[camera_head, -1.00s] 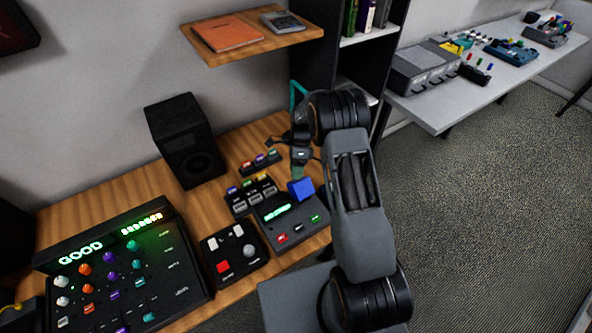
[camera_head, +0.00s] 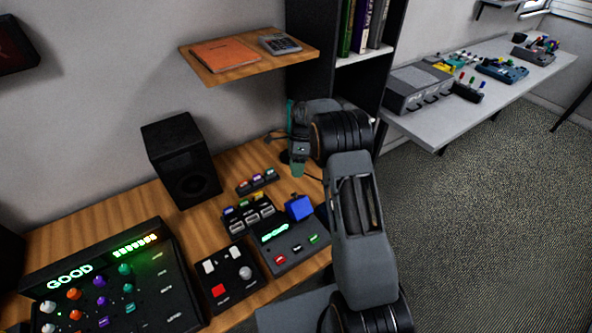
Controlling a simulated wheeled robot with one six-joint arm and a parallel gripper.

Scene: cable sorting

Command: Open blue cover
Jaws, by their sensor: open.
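The blue cover (camera_head: 299,207) is a small bright blue box shape on the back right part of a dark control box (camera_head: 296,239) with a green display. It stands a little above the panel; I cannot tell whether it is tilted open, and nothing under it shows. My gripper (camera_head: 297,170) points down behind and above the blue cover, with a visible gap between them. Its green tips are small and partly hidden, and the jaws are apart and hold nothing.
A black box with several ports (camera_head: 247,215) adjoins the control box. A button panel (camera_head: 228,272) and a large "GOOD" panel (camera_head: 110,275) lie left. A speaker (camera_head: 182,160) stands behind, and a wooden shelf (camera_head: 250,52) hangs above. Bare wood shows near the speaker.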

